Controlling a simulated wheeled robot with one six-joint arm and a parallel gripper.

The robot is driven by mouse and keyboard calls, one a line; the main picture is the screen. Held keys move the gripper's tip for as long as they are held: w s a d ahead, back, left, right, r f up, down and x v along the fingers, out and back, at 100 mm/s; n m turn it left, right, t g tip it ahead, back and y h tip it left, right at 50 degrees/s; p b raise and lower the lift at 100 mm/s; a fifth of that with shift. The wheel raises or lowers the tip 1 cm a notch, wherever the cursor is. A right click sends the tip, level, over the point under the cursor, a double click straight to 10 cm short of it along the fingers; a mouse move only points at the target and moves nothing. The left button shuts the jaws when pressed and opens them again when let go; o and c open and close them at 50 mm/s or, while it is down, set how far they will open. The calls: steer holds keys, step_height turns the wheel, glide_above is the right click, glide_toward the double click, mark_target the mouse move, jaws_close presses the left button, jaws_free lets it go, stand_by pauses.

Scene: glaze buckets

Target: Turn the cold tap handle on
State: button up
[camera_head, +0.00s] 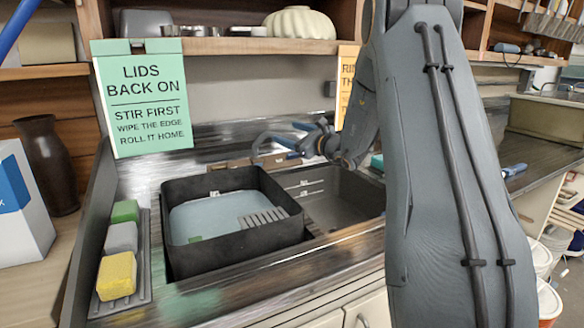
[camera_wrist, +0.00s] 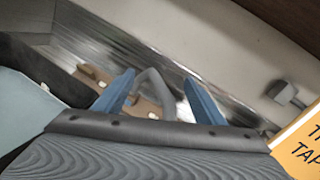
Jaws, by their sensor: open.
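A grey curved tap (camera_head: 257,143) stands at the back of the sink, partly hidden by my gripper. My gripper (camera_head: 288,136) is open and empty, with blue fingers, just right of the tap's curve. In the wrist view, the gripper (camera_wrist: 159,76) has its fingers on either side of the grey tap tube (camera_wrist: 153,82), which lies beyond them; I cannot tell whether they touch. A tan strip with small pale pieces (camera_wrist: 88,72) lies at the tap's base. I cannot make out which part is the cold handle.
A black basin of pale water (camera_head: 230,213) fills the left sink; the right bowl (camera_head: 335,200) looks empty. Several sponges (camera_head: 117,275) lie on a left rack. A green sign (camera_head: 143,97) hangs at the left, and an orange sign (camera_wrist: 300,145) is close on the right.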

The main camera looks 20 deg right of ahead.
mark_target(295, 156)
steer(key=w+d+f+m+h+b, duration=0.1)
steer(key=w+d+f+m+h, duration=0.1)
steer(key=d+f+m, duration=0.35)
steer(key=w+d+f+m+h+b, duration=0.1)
steer(key=w+d+f+m+h, duration=0.15)
steer(key=f, duration=0.55)
steer(key=shift+n+t, duration=0.4)
steer(key=shift+n, duration=0.1)
steer(key=shift+w+a+p, duration=0.15)
steer(key=shift+w+p, duration=0.15)
steer(key=shift+w, duration=1.5)
steer(key=shift+w+a+p, duration=0.1)
steer(key=shift+w+p, duration=0.2)
steer(key=shift+w, duration=1.45)
steer(key=c, duration=1.1)
steer(key=shift+o, duration=0.2)
